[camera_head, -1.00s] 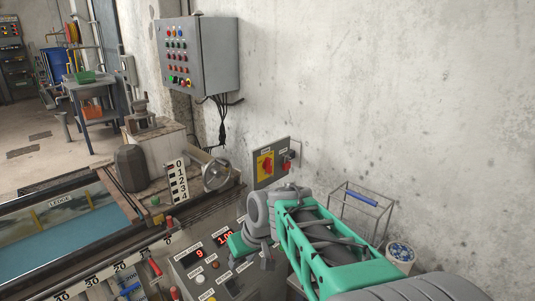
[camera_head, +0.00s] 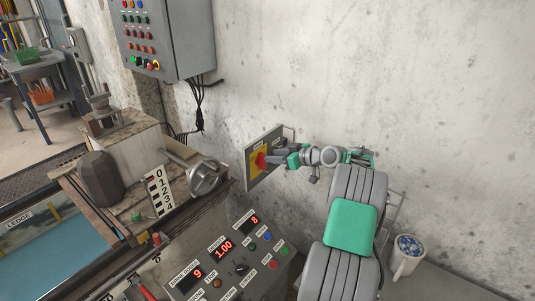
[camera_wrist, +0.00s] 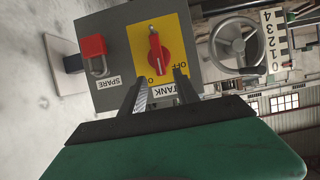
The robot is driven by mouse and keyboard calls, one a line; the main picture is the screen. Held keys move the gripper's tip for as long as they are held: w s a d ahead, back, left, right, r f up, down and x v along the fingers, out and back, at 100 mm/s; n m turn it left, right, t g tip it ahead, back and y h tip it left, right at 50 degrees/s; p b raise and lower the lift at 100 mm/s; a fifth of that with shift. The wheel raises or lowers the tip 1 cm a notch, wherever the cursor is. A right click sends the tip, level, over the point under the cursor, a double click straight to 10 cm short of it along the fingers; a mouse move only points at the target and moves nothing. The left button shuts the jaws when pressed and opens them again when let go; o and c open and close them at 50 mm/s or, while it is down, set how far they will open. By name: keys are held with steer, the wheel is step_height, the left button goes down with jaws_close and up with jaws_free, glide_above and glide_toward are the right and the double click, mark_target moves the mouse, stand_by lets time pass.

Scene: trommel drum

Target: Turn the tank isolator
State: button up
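The tank isolator (camera_wrist: 155,55) is a red rotary handle on a yellow plate labelled TANK, with ON and OFF marks, on a grey wall box. In the wrist view the handle's pointer looks along the picture's up-down line. In the head view the yellow plate (camera_head: 258,162) shows beside my gripper's fingers. My gripper (camera_wrist: 160,88) is open, its two fingers reaching toward the lower part of the yellow plate. The red handle lies just beyond the fingertips, roughly between their lines; I cannot tell if they touch it.
A control console (camera_head: 230,260) stands below. A mug (camera_head: 406,257) stands at right.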

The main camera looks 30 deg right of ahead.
mark_target(262, 161)
steer(key=x, duration=0.4)
steer(key=shift+a, duration=0.15)
steer(key=shift+r, duration=0.1)
jaws_close()
